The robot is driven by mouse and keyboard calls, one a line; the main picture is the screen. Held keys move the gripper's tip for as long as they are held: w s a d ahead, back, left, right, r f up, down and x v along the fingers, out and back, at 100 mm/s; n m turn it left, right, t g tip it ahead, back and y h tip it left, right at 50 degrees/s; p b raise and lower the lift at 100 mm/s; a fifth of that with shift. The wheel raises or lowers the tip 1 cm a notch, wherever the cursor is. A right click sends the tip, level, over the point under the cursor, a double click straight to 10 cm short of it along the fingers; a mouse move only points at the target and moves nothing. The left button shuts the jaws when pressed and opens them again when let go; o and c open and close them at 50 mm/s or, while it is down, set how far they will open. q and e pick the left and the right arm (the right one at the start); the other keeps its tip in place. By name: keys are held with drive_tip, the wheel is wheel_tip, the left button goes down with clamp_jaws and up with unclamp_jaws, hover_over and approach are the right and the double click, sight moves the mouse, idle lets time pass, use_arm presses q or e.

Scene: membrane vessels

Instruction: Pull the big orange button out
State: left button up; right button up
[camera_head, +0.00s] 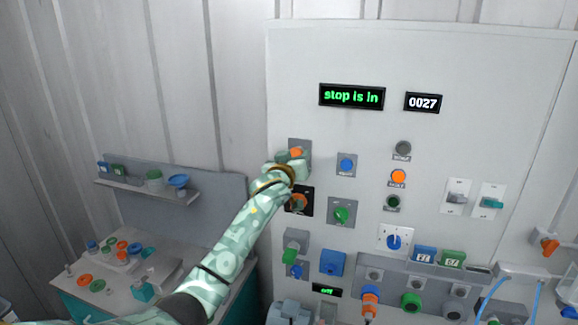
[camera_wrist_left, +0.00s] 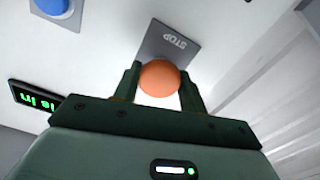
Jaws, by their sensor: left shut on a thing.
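The big orange button (camera_head: 296,153) sits on a grey plate (camera_head: 301,144) at the upper left of the white panel. In the left wrist view the orange button (camera_wrist_left: 159,79) is round, and its plate (camera_wrist_left: 166,44) reads "STOP". My left gripper (camera_head: 291,158) is at the button and covers part of it in the head view. In the left wrist view the two fingers of the gripper (camera_wrist_left: 160,84) are shut on the button, one on each side. The display (camera_head: 351,96) reads "stop is in". My right gripper is not in view.
A blue button (camera_head: 346,165) is right of the orange one. A black plate with an orange knob (camera_head: 299,202) is just below my gripper. A side table (camera_head: 125,292) with small parts and a shelf (camera_head: 150,190) stand at the left. The panel above the button is clear.

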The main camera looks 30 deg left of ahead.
use_arm(q)
drive_tip(key=shift+f, duration=0.1)
drive_tip(key=o, duration=1.4)
drive_tip(key=b+v, duration=0.2)
drive_tip(key=v, duration=1.4)
drive_tip(key=shift+s+b, duration=0.2)
drive_tip(key=shift+b, duration=0.15)
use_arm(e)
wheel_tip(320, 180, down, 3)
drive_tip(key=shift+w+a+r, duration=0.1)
